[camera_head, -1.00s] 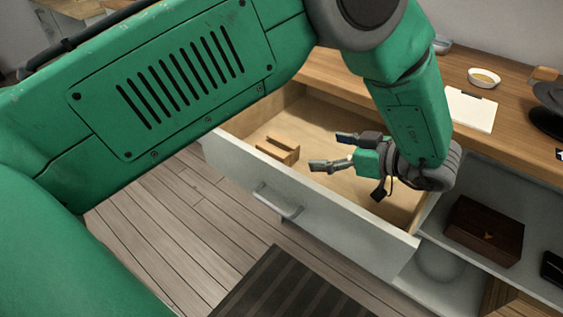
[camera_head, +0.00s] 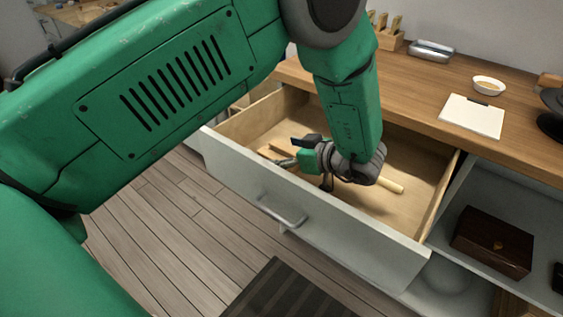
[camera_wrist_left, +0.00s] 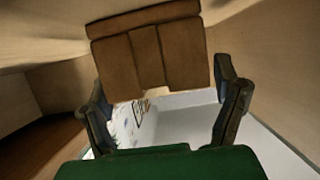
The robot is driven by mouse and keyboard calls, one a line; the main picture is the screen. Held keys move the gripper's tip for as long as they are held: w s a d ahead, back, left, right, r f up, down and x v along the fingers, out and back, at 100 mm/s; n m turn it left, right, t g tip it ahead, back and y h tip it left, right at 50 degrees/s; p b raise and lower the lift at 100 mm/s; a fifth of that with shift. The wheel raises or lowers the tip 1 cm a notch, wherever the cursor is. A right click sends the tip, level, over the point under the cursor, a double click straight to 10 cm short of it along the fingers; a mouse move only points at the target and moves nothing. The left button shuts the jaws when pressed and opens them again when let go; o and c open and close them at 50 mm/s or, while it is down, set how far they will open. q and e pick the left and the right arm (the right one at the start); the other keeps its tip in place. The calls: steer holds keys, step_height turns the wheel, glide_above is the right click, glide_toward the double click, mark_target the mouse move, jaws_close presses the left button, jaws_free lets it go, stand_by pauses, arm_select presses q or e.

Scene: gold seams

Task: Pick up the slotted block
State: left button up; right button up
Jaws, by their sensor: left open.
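The slotted block (camera_wrist_left: 150,55) is brown wood with a groove down its middle. In the left wrist view it fills the top centre, ahead of and between the finger ends. In the head view only a small part of the block (camera_head: 268,153) shows in the open drawer; my gripper hides the rest. My left gripper (camera_head: 288,151) is open, low in the drawer and right beside the block, with nothing held. Its two dark fingers stand wide apart in the left wrist view (camera_wrist_left: 163,90). I cannot tell whether they touch the block. My right gripper is out of view.
The drawer's white front (camera_head: 330,225) with its handle (camera_head: 281,212) and its wooden side walls surround the gripper. A pale wooden rod (camera_head: 391,184) lies in the drawer. The desktop above holds a white pad (camera_head: 472,116) and a bowl (camera_head: 488,86). A dark box (camera_head: 493,242) sits on the shelf.

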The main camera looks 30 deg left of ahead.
arm_select(q)
steer(key=shift+a, duration=0.25)
steer(key=shift+c, duration=0.8)
steer(key=shift+d, duration=0.15)
steer(key=c, duration=1.2)
steer(key=shift+d, duration=0.1)
steer(key=shift+c, duration=0.2)
steer(key=shift+r, duration=0.1)
